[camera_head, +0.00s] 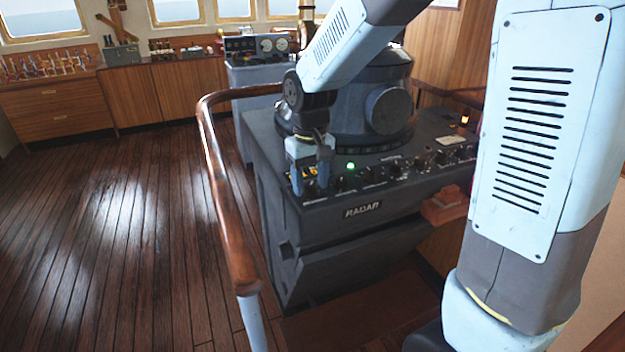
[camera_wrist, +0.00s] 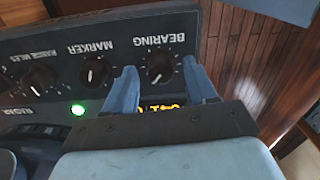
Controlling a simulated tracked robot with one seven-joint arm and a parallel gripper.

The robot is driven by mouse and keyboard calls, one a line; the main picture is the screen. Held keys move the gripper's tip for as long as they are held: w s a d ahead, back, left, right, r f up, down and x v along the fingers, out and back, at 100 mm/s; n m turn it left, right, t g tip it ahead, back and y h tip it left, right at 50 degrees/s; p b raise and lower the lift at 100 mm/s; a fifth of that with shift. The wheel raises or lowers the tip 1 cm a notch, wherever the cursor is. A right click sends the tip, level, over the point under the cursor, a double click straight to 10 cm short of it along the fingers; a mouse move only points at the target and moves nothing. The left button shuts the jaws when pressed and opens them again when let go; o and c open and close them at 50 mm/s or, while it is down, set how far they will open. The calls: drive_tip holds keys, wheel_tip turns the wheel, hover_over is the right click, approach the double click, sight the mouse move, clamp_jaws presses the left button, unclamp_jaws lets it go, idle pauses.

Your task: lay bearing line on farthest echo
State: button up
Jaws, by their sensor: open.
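The radar console (camera_head: 345,235) stands in the middle of the head view, with a dark round hood (camera_head: 350,120) on top. Its echo screen is not visible. My gripper (camera_head: 310,183) is open over the left end of the knob panel. In the wrist view, where the lettering is upside down, the BEARING knob (camera_wrist: 160,67) sits between the two open fingertips (camera_wrist: 159,72), with a gap on each side. An amber readout (camera_wrist: 160,107) shows between the fingers, partly hidden by my gripper, so I cannot read it fully.
The MARKER knob (camera_wrist: 97,71) and the range knob (camera_wrist: 40,78) are beside it, with a lit green lamp (camera_wrist: 78,109). A wooden handrail (camera_head: 222,190) curves round the console's left side. Open floor lies left.

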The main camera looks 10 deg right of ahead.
sight(311, 184)
drive_tip(key=shift+r, duration=0.1)
wheel_tip(311, 184, up, 14)
drive_tip(key=shift+f, duration=0.25)
drive_tip(key=shift+d, duration=0.1)
idle(0.4)
drive_tip(key=s+d+m+t, duration=0.4)
drive_tip(key=s+d+t, duration=0.1)
drive_tip(key=s+d, duration=1.1)
drive_tip(key=shift+s+d+r+t, duration=0.15)
drive_tip(key=shift+s+r+t, duration=0.2)
drive_tip(key=shift+s, duration=0.35)
drive_tip(key=shift+c, duration=0.2)
idle(0.7)
